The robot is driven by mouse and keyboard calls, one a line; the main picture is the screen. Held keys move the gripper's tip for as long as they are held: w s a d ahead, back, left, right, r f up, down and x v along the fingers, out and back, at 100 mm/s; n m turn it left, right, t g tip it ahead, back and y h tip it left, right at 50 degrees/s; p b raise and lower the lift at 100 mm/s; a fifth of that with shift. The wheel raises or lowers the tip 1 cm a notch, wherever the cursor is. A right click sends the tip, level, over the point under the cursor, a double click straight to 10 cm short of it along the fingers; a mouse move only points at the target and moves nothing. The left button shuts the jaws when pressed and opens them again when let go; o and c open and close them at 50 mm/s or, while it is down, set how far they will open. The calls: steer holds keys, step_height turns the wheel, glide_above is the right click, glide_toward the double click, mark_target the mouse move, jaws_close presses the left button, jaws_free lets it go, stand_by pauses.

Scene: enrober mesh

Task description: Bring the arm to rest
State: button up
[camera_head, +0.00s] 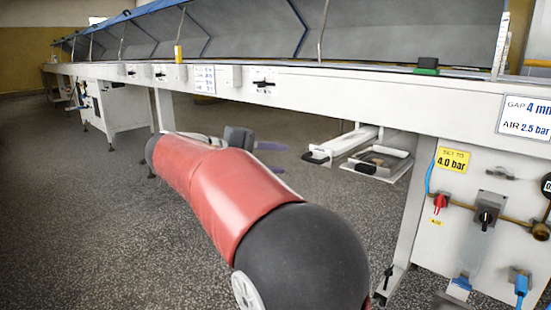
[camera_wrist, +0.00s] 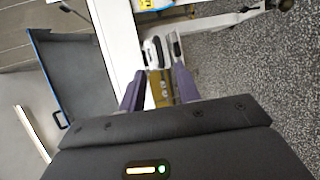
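My arm, in red and black, reaches from the lower middle of the head view away to the left, in front of the long white machine (camera_head: 330,92). My gripper (camera_head: 280,166) shows beyond the arm, below the level of the machine's beam, with its purple fingers pointing right. In the wrist view my gripper (camera_wrist: 159,72) has its two fingers apart with a clear gap. Nothing appears held. White and brownish parts show through the gap, seemingly beyond the fingers. The arm hides part of the gripper body in the head view.
White trays (camera_head: 384,166) sit low under the machine, right of my gripper. A panel (camera_head: 475,225) with knobs and a red valve (camera_head: 440,203) stands at the right. A green and black block (camera_head: 427,66) lies on the machine's edge. Speckled floor (camera_head: 75,220) is open at left.

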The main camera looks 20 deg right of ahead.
steer(key=s+d+f+n+t+y+p, duration=0.1)
steer(key=s+f+y+p, duration=0.15)
steer(key=s, duration=0.25)
steer(key=s+f+t+y+p, duration=0.1)
steer(key=s+f+y+p, duration=0.1)
steer(key=s+y, duration=0.2)
steer(key=s+a+f+m+t+y+p, duration=0.1)
steer(key=s+a+f+t+y+p, duration=0.1)
steer(key=s+a+f+y, duration=0.1)
steer(key=s+a+f+t+y+p, duration=0.1)
steer(key=s+a+f+y+p, duration=0.2)
steer(key=s+a+y, duration=0.3)
steer(key=s+a+f, duration=0.1)
steer(key=s+a, duration=0.1)
steer(key=s, duration=0.2)
steer(key=shift+m+t, duration=0.4)
